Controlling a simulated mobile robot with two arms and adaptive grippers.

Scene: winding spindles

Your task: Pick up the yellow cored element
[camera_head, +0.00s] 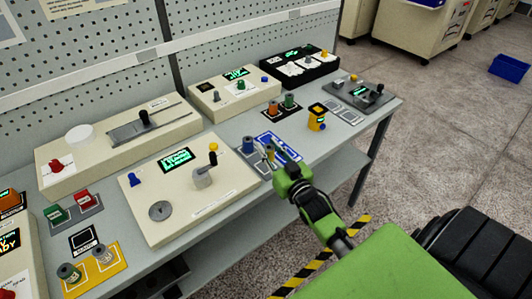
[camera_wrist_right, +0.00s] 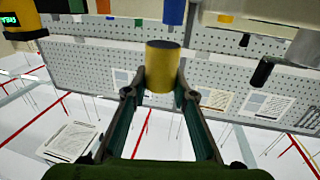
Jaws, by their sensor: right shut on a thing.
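The yellow cored element (camera_wrist_right: 160,66) is a short yellow cylinder with a dark end. In the right wrist view it sits between the two fingertips of my right gripper (camera_wrist_right: 160,82), which is shut on it. In the head view the element (camera_head: 269,151) shows as a small yellowish cylinder at the blue-marked tray, beside the right gripper (camera_head: 274,160). Whether it still touches the tray I cannot tell. My left gripper is not in view.
A blue cored element (camera_head: 248,144) stands just left of the held one. A yellow device (camera_head: 317,117) stands to the right. A beige machine with a crank (camera_head: 180,195) is at the left. Green and grey spools sit on a yellow tray (camera_head: 112,270) at the front left.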

